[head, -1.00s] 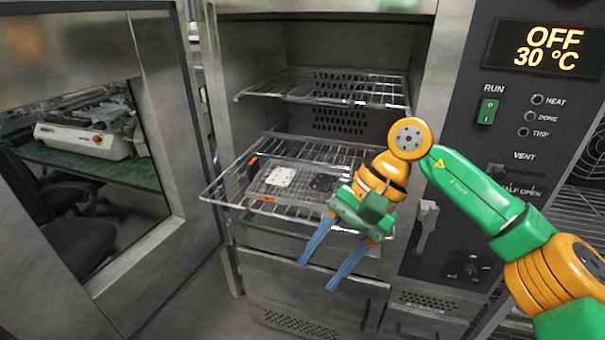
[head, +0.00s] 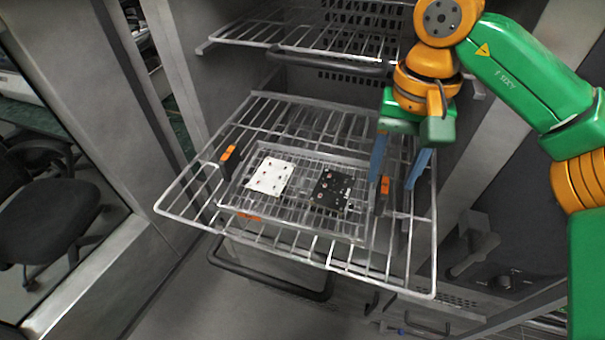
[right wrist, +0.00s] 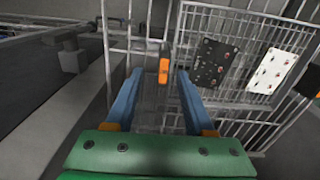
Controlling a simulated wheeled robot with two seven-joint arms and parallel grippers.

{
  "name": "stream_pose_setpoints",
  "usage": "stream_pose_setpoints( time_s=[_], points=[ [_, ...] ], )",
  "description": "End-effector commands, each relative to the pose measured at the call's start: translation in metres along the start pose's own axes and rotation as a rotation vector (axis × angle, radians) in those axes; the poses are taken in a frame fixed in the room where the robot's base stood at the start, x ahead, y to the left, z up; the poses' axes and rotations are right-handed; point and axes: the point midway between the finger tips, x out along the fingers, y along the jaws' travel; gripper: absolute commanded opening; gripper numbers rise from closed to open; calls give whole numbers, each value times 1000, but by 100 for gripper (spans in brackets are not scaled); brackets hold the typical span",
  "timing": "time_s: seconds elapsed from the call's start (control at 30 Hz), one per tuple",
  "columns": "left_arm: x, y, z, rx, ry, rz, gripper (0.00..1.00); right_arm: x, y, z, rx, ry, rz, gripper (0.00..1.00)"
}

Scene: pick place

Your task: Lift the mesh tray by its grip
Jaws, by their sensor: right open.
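The mesh tray (head: 300,220) lies on the pulled-out wire rack and holds a white board (head: 270,177) and a black board (head: 332,191). It has an orange-and-black grip at its left end (head: 229,157) and another at its right end (head: 384,190). My right gripper (head: 396,185) is open above the right grip, its blue fingers pointing down. In the right wrist view, the orange-tipped grip (right wrist: 164,62) stands between the two open fingers, apart from both as far as I can see. My left gripper is not in view.
The wire rack (head: 180,205) sticks out of the open oven chamber. An upper rack (head: 250,36) sits above it, further back. The open oven door (head: 110,170) stands on the left, with a chair (head: 40,200) beyond it.

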Motion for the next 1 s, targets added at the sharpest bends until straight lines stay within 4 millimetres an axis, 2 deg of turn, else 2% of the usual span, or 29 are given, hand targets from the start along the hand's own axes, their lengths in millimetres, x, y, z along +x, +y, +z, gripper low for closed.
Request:
stream_pose_setpoints(
  time_s=[0.1,0.2,0.43,0.47,0.63,0.67,1.0],
  points=[
    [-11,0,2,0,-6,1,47,20,-5,2,-1,-4,3,54],
    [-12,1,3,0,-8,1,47,36,-5,1,0,-1,0,54],
    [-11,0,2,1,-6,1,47,41,-5,1,1,0,-2,54],
    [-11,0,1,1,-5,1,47,41,-5,1,1,0,-2,48],
    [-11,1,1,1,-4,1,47,40,-5,1,1,0,-2,2],
    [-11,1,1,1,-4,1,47,40,-5,1,1,0,-2,0],
    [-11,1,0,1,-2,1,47,40,-6,1,1,1,-2,0]
  ],
)
